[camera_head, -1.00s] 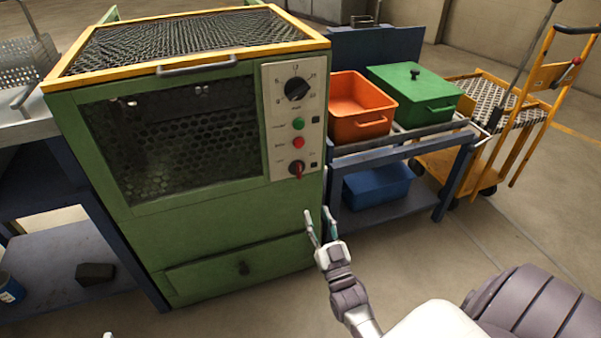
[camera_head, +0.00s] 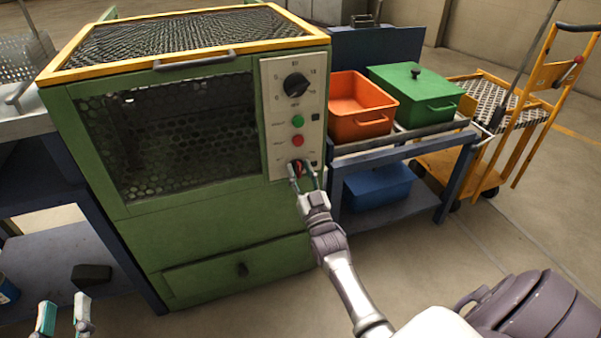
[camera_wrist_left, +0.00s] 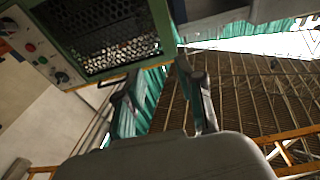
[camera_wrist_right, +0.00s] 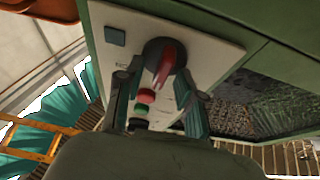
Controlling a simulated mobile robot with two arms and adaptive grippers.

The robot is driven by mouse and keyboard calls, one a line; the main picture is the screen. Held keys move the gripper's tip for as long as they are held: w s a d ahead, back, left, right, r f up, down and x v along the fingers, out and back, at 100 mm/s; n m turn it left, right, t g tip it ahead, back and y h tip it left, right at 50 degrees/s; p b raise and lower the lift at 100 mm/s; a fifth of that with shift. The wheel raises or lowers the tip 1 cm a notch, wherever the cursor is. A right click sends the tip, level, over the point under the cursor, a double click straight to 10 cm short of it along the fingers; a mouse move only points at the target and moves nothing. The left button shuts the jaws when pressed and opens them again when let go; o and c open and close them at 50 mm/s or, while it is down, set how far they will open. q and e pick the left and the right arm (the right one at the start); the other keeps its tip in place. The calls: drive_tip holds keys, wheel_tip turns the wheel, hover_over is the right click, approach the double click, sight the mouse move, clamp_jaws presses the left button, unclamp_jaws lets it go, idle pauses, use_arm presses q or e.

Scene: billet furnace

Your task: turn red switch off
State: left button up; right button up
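The red switch (camera_head: 298,168) is a red rotary handle on a dark round base, low on the pale control panel (camera_head: 312,100) of the green furnace. My right gripper (camera_head: 304,178) is at the switch with its fingers apart, one to each side of the handle. In the right wrist view the red switch (camera_wrist_right: 166,62) shows ahead of the open fingers (camera_wrist_right: 155,95); whether they touch it, I cannot tell. My left gripper (camera_head: 63,318) is open and empty at the lower left, away from the panel.
Above the switch on the panel are a red button (camera_head: 298,141), a green button (camera_head: 298,121) and a black dial (camera_head: 296,85). A blue cart with an orange bin (camera_head: 360,105) and a green lidded box (camera_head: 415,95) stands just right of the furnace.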

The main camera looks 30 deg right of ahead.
clamp_jaws()
drive_tip(key=shift+n, duration=0.3)
drive_tip(key=n+y+p, duration=0.1)
drive_tip(key=n+y, duration=0.1)
drive_tip(key=n, duration=0.1)
drive_tip(key=n+y+p, duration=0.1)
drive_tip(key=n, duration=0.2)
drive_tip(key=shift+r+y, duration=0.1)
drive_tip(key=shift+y, duration=0.3)
drive_tip(key=n+y+p, duration=0.1)
drive_tip(key=n, duration=0.1)
drive_tip(key=n+y+p, duration=0.1)
drive_tip(key=n, duration=0.2)
drive_tip(key=shift+a+g, duration=0.15)
drive_tip(key=shift+g, duration=0.15)
use_arm(q)
drive_tip(key=s+a+f+g+y, duration=0.1)
drive_tip(key=s+a+f+g, duration=0.1)
drive_tip(key=s+f+g, duration=0.2)
drive_tip(key=s+a+f+g+y, duration=0.2)
drive_tip(key=s+f+g, duration=0.2)
drive_tip(key=f+g, duration=0.3)
drive_tip(key=shift+a+f+n+y, duration=0.2)
drive_tip(key=shift+f+n+y, duration=0.1)
drive_tip(key=shift+f, duration=1.85)
use_arm(e)
drive_tip(key=shift+f+n+y, duration=0.2)
drive_tip(key=shift+n+y, duration=0.1)
drive_tip(key=shift+n, duration=0.4)
